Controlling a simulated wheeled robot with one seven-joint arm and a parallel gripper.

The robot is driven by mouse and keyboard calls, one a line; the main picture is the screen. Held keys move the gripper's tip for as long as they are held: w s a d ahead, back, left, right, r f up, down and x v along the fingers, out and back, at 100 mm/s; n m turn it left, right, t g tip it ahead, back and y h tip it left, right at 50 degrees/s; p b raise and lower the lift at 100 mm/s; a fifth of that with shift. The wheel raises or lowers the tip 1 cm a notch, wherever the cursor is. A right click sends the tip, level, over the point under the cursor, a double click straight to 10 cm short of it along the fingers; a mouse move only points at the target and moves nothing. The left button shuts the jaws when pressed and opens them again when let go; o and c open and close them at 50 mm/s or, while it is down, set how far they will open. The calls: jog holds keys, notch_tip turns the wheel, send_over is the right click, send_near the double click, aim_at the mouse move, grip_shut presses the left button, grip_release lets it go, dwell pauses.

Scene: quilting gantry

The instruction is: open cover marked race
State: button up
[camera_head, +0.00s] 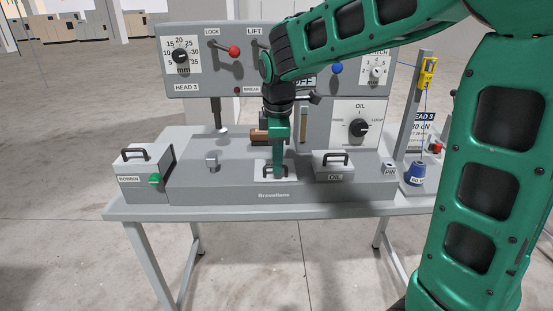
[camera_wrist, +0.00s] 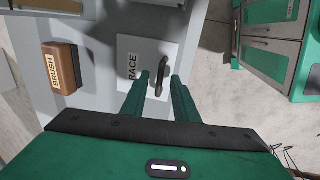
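The cover marked RACE (camera_wrist: 150,48) is a flat pale plate with a dark bar handle (camera_wrist: 161,80), seen in the wrist view.
The BOBBIN box (camera_head: 130,165) stands left of the bed. A brown BRUSH block (camera_wrist: 61,70) lies near the cover. The control panel (camera_head: 205,75) rises behind; a blue spool (camera_head: 415,174) stands right.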

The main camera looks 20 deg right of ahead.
jog(key=shift+c, duration=0.3)
grip_shut()
dwell(1.2)
